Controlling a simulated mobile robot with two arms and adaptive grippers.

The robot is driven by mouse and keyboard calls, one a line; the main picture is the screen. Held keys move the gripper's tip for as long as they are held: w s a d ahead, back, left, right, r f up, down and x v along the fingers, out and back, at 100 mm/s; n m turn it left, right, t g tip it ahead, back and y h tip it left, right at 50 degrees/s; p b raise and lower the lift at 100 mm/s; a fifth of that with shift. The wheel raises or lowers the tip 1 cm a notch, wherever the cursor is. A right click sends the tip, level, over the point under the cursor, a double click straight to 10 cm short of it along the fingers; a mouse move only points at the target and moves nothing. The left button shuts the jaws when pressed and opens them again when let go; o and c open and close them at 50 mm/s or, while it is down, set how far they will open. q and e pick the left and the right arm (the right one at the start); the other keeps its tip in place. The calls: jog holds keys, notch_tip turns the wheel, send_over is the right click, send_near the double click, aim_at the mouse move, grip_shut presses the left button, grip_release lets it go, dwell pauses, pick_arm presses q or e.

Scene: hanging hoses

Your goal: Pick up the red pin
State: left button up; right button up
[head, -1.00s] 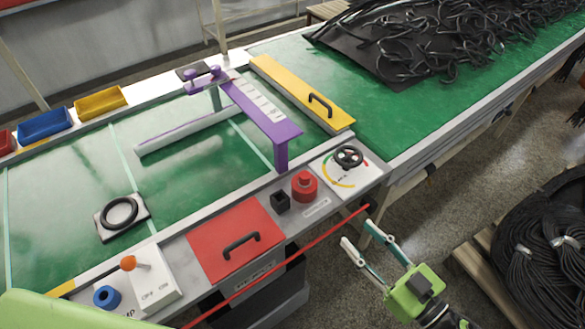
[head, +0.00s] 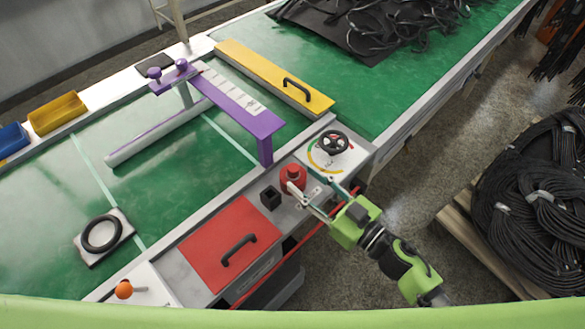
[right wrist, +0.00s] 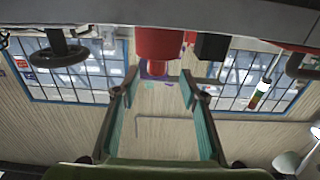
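The red pin (head: 292,177) is a short, thick red cylinder with a narrower top, standing upright on the grey control ledge. It also shows in the right wrist view (right wrist: 160,42), upside down at the top centre. My right gripper (head: 313,187) is at the pin's right side in the head view, overlapping its lower edge. In the right wrist view the gripper (right wrist: 158,74) is open, with the pin ahead between the line of its fingers. Nothing is held, and I cannot tell whether a finger touches the pin. My left gripper is not in view.
A black square socket (head: 270,198) sits left of the pin. A dial panel with a black handwheel (head: 335,142) is close on the right. A red panel with a black handle (head: 230,250) and a purple frame (head: 240,112) flank the ledge. Coiled black hoses (head: 530,185) lie right.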

aim_at(298, 173)
jog(key=x, duration=0.5)
jog(key=shift+w+p, duration=0.3)
jog(key=shift+d, duration=0.1)
grip_shut()
